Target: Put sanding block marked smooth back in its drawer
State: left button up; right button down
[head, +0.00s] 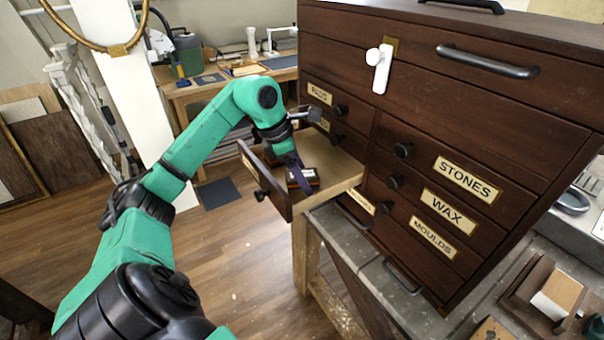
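A small dark block with an orange-red band (312,177) is inside the open drawer (340,172) at the left of the dark wooden cabinet; any marking on it is too small to read. My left gripper (299,182) reaches down into this drawer from above, with its fingers at the block. Whether the fingers grip the block or only stand beside it cannot be told. The open drawer has a pale wooden floor and a dark front (264,182) with a knob; its label is seen too edge-on to read. My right gripper is out of view.
Closed drawers labelled STONES (467,178), WAX (447,206) and MOULDS (433,239) are to the right. A white handle-like fitting (381,69) hangs on the cabinet's upper front. A grey bench top (345,236) lies below. A cluttered wooden table (178,93) stands behind.

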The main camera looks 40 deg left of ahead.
pick_arm(q)
jog(key=shift+r, duration=0.15)
jog(key=v, duration=1.2)
